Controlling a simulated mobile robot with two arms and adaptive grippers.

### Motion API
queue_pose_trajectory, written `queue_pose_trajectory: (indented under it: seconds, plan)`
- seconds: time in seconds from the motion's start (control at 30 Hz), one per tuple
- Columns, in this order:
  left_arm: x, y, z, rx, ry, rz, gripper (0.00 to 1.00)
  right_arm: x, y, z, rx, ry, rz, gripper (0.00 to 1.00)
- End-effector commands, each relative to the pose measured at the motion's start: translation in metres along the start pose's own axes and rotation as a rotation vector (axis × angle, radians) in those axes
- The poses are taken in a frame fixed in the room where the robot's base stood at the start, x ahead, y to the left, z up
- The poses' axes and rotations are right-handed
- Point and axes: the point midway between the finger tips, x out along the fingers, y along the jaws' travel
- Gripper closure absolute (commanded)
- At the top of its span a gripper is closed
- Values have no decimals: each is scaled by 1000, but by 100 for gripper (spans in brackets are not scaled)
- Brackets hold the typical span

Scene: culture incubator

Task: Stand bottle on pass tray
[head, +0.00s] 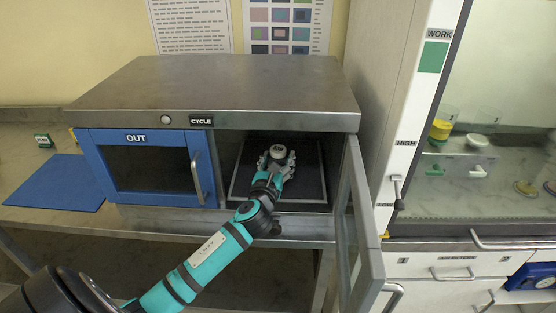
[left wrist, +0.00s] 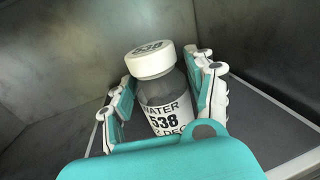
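The bottle (left wrist: 164,108) is clear, with a white cap marked 538 and a white label reading WATER and 538. In the head view its white cap (head: 278,152) shows inside the open right compartment. My left gripper (head: 277,163) reaches into this compartment. The bottle looks about upright. Its base is hidden, so I cannot tell whether it touches the tray. The dark pass tray (head: 309,189) with a pale rim lies under it. My right gripper is not in view.
A glass door (head: 362,235) stands open at the compartment's right. The blue OUT door (head: 110,186) at the left is shut. The steel box top (head: 220,85) roofs the compartment. A blue mat (head: 58,183) lies on the bench at left. A hood (head: 480,180) stands at right.

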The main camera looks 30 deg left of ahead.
Motion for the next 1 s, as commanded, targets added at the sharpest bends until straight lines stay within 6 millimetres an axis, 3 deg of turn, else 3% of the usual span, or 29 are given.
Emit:
queue_pose_trajectory:
  seconds: [0.1, 0.47, 0.8, 1.0]
  plan:
    - [0, 0, 0, 0, 0, 0, 30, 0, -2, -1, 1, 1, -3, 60]
    - [-7, 0, 2, 1, 1, -1, 30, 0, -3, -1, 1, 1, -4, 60]
    - [-76, 0, 0, 1, 2, -2, 30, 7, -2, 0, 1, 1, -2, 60]
    - [-108, 0, 1, 0, 1, -1, 30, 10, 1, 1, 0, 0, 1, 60]
